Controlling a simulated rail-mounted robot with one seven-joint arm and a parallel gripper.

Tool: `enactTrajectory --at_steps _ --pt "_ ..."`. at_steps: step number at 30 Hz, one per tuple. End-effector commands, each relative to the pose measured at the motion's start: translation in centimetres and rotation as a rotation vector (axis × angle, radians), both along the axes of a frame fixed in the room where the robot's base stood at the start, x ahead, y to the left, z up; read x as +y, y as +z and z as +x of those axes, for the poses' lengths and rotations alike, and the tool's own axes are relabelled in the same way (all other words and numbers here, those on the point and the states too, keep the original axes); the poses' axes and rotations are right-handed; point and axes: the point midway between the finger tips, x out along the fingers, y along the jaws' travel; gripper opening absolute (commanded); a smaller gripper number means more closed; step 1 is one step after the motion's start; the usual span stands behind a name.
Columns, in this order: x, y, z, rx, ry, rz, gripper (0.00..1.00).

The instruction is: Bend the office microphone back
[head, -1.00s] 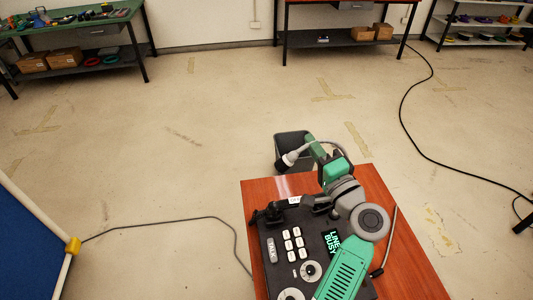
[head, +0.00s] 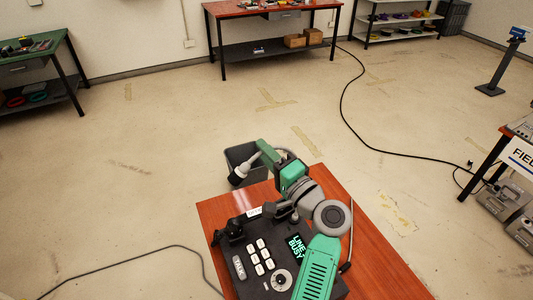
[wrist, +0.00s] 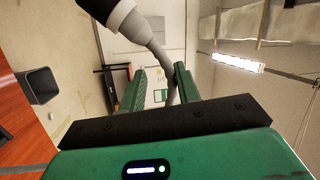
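The office microphone shows in the head view as a dark head with a pale collar (head: 237,177) on a grey neck, out past the far edge of the black paging phone (head: 246,283). In the wrist view its grey neck (wrist: 143,30) comes down from a black and white head at the top and passes between my two green fingers. My gripper (wrist: 160,80) is open around the neck, which lies close to the right finger, with a gap to the left one. I cannot tell whether the right finger touches it.
The phone stands on a red-brown wooden table (head: 375,268). A dark bin (head: 236,156) stands on the floor behind it. A black cable (head: 343,110) crosses the floor at the right.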

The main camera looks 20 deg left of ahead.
Motion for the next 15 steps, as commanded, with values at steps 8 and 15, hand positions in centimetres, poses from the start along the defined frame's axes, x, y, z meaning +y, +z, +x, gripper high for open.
enactTrajectory --at_steps 8,15 --pt "-4.2 -0.8 -2.7 0.001 -0.005 0.001 0.33" --pt "-6.3 -1.2 -4.2 -0.001 -0.002 0.000 0.33"
